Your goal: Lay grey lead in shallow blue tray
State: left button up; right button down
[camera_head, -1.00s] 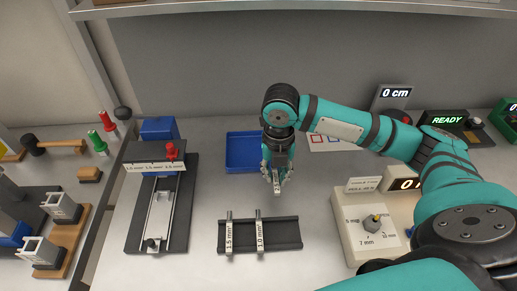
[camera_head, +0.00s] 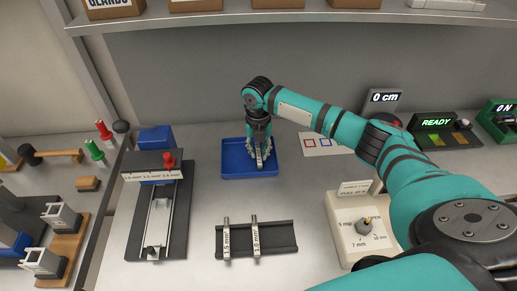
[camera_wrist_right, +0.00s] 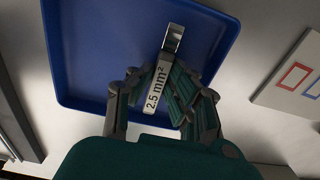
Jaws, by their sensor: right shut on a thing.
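The grey lead (camera_wrist_right: 155,92) has a metal end and a white label reading 2.5 mm². My right gripper (camera_head: 261,160) is shut on it and sits over the shallow blue tray (camera_head: 232,168). In the right wrist view the fingers (camera_wrist_right: 166,100) close around the lead's sides, and the blue tray (camera_wrist_right: 80,60) lies behind it. I cannot tell whether the lead touches the tray floor. In the head view the fingers mostly hide the lead. My left gripper is not in view.
A dark rack (camera_head: 280,238) with two labelled leads stands in front of the tray. A slide fixture (camera_head: 160,210) with a red knob is at left. A card with red and blue squares (camera_head: 322,144) lies right of the tray. A crimp-style dial box (camera_head: 345,225) is at right.

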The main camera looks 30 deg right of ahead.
aim_at(259, 153)
jog(key=shift+f, duration=0.15)
jog(key=shift+f, duration=0.2)
jog(key=c, duration=1.3)
grip_release()
jog(key=shift+o, duration=0.2)
notch_tip(259, 153, up, 12)
jog(key=b, duration=0.1)
jog(key=shift+r, duration=0.25)
jog(key=shift+s+f, duration=0.1)
